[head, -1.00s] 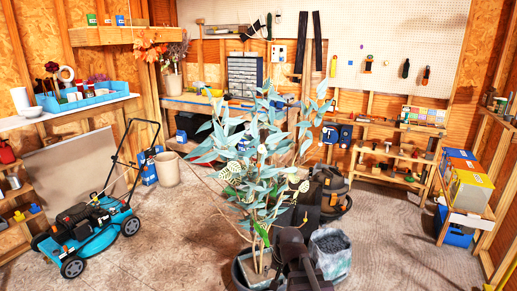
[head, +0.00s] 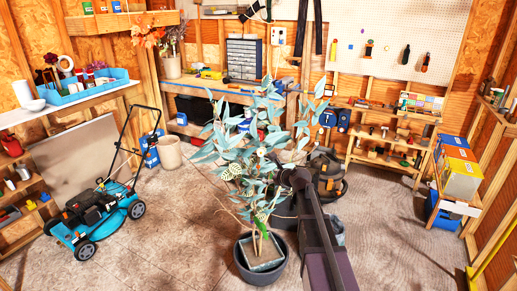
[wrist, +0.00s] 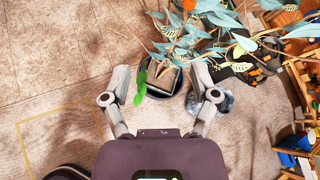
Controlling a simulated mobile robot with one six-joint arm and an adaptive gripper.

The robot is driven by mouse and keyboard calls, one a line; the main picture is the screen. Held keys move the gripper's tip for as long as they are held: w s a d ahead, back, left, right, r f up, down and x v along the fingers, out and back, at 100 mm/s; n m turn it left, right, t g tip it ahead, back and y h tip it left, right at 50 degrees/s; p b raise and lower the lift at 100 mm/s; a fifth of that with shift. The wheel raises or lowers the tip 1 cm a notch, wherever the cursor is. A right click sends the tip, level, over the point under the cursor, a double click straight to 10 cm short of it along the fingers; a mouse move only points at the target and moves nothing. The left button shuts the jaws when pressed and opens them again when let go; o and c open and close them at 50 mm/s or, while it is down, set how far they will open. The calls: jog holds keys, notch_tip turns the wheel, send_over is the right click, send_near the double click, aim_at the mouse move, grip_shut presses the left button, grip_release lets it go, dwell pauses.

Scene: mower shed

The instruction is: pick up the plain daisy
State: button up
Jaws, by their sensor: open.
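A leafy potted plant with blue-green leaves (head: 235,140) stands in the middle of the head view, in a dark round pot (head: 243,272). A small pale round shape (head: 262,152) among its leaves may be the plain daisy, but it is too small to be sure. My gripper (wrist: 161,80) is open and empty in the wrist view. Its fingers point toward the plant, with the pot's soil (wrist: 162,78) and a bright green leaf (wrist: 140,88) appearing between them. The leaves (wrist: 205,22) lie beyond the fingertips. No daisy is clear in the wrist view.
Workbench and shelves (head: 385,150) line the back. A grey bucket (wrist: 222,100) is partly hidden in the wrist view.

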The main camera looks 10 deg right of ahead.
aim_at(260, 159)
jog(key=w+d+r+m+t+p, duration=0.1)
jog(key=w+d+r+m, duration=0.1)
jog(key=w+r+m, duration=0.1)
jog(key=shift+w+d+r+m+t+p, duration=0.15)
jog(key=shift+r+m+t+p, duration=0.15)
jog(key=shift+r+m, duration=0.45)
jog(key=shift+b+x, duration=1.65)
jog(key=shift+x, duration=2.7)
jog(key=shift+f+b+x, duration=0.15)
jog(key=shift+b+x, duration=0.45)
jog(key=shift+x, duration=0.7)
jog(key=shift+f+b+x, duration=0.2)
jog(key=shift+b+x, duration=0.35)
jog(key=shift+x, duration=0.7)
